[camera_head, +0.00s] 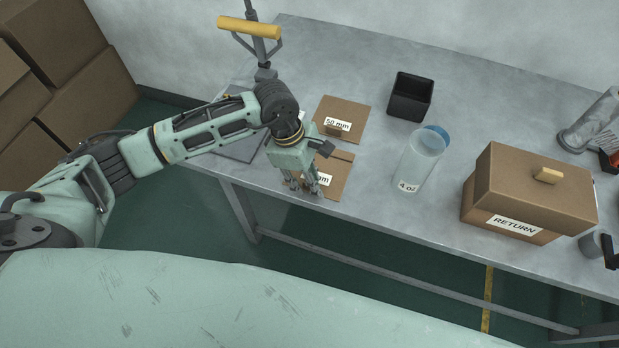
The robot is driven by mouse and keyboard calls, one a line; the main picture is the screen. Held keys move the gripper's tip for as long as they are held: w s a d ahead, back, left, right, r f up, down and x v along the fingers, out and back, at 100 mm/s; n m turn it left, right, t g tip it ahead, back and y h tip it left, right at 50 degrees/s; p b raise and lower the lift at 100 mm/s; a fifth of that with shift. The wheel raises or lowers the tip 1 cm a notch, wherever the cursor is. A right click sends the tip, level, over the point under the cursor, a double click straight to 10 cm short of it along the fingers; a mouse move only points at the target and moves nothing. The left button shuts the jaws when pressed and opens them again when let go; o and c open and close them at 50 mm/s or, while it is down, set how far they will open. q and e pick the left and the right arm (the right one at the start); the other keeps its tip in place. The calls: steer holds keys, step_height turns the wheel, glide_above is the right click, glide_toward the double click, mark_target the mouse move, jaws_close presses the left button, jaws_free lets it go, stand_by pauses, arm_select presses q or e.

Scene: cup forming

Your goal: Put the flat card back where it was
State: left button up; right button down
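A flat brown card (343,165) lies on the table near its front edge, with a white label partly hidden so that only "m" letters show. Another flat brown card (352,108), labelled "50 mm", lies behind it with a small brown tab on it. My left gripper (306,190) points down over the left part of the front card and hides some of it. Its fingertips look a little apart, but whether they hold something between them is hidden. My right gripper is not in view.
A grey plate (236,148) lies left of the cards, partly behind my arm, near a yellow-handled press (250,27). A black bin (410,97), a clear "4 oz" cup (420,158), a blue round item (439,133) and a "RETURN" box (515,190) stand to the right.

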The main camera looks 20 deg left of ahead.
arm_select(q)
steer(key=shift+r, duration=0.1)
steer(key=shift+r+p, duration=0.2)
steer(key=shift+p, duration=0.1)
steer(key=b+v, duration=0.3)
steer(key=v, duration=0.8)
steer(key=shift+r, duration=0.35)
steer(key=shift+a, duration=0.1)
